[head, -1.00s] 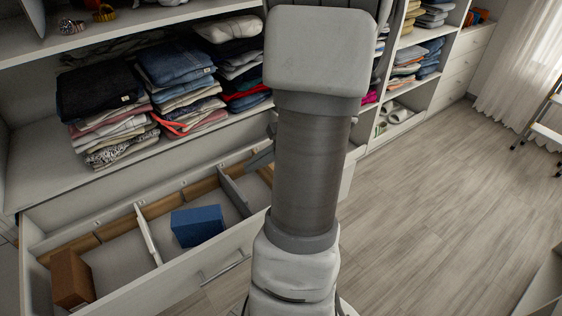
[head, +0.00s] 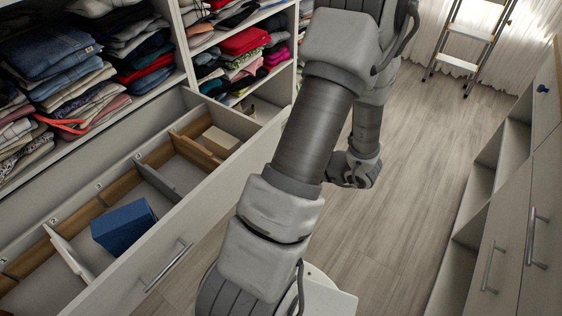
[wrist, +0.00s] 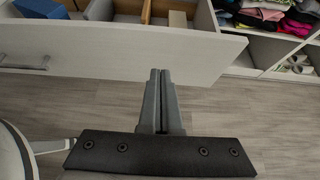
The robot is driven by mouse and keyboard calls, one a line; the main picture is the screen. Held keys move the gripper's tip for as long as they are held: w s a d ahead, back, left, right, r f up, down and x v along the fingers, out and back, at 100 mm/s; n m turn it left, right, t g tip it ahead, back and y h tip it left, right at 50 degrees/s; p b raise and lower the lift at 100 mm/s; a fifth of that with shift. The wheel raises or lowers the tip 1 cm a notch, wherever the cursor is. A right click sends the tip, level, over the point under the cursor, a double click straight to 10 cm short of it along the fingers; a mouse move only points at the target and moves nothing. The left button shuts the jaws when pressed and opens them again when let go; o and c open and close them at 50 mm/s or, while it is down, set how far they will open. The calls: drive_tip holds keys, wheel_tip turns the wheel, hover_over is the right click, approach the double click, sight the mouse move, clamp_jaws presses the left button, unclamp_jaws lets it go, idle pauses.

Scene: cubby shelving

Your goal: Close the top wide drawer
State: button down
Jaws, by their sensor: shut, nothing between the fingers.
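The wide drawer (head: 208,198) stands pulled out below the clothes shelves in the head view. Its white front has a metal bar handle (head: 166,266). Inside are wooden dividers, a blue box (head: 124,227) and a tan box (head: 220,141). In the wrist view the drawer front (wrist: 130,50) crosses the top, with its handle (wrist: 25,62) at the far left. My gripper (wrist: 160,72) is shut and empty, its fingertips at the drawer front's lower part, well right of the handle. I cannot tell whether they touch it. The fingers are hidden in the head view.
Folded clothes (head: 60,70) fill the shelves above the drawer. A cabinet with bar handles (head: 537,238) and open cubbies stands at the right. A stepladder (head: 468,45) stands by the curtain at the back. The wooden floor (head: 390,220) between is clear.

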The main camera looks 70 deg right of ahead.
drive_tip(key=b, duration=0.2)
approach(246, 154)
wheel_tip(246, 154, down, 4)
drive_tip(key=w, duration=0.2)
drive_tip(key=shift+w+d+r, duration=0.15)
drive_tip(key=shift+w+d, duration=0.1)
drive_tip(key=shift+w, duration=0.3)
drive_tip(key=shift+w+d+r, duration=0.2)
drive_tip(key=shift+w+d, duration=0.05)
drive_tip(key=shift+w, duration=0.35)
drive_tip(key=shift+w+d, duration=0.15)
drive_tip(key=shift+w, duration=0.35)
drive_tip(key=shift+w, duration=0.1)
